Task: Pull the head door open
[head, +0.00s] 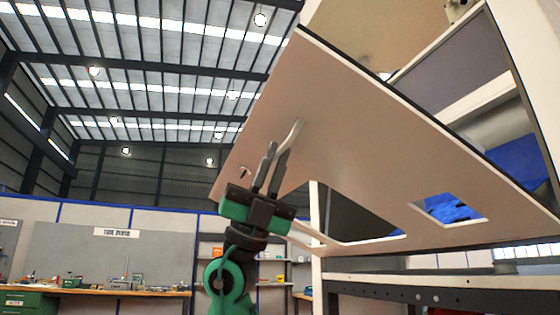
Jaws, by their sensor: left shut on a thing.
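The head door (340,135) is a large flat beige panel that hangs tilted and partly open away from the dispenser frame. It has cut-outs in its lower part. A pale bar handle (295,132) stands on its face at the left. My left gripper (274,154), dark fingers on a green and black body, reaches up from below and is shut on the handle. The fingers hide the handle's lower part. My right gripper is not in view.
The white dispenser frame (525,70) stands at the right, with a dark horizontal rail (450,296) below the door. Blue parts show through the door's window. A workbench (110,291) and shelves stand far behind at the left. The space left of the door is clear.

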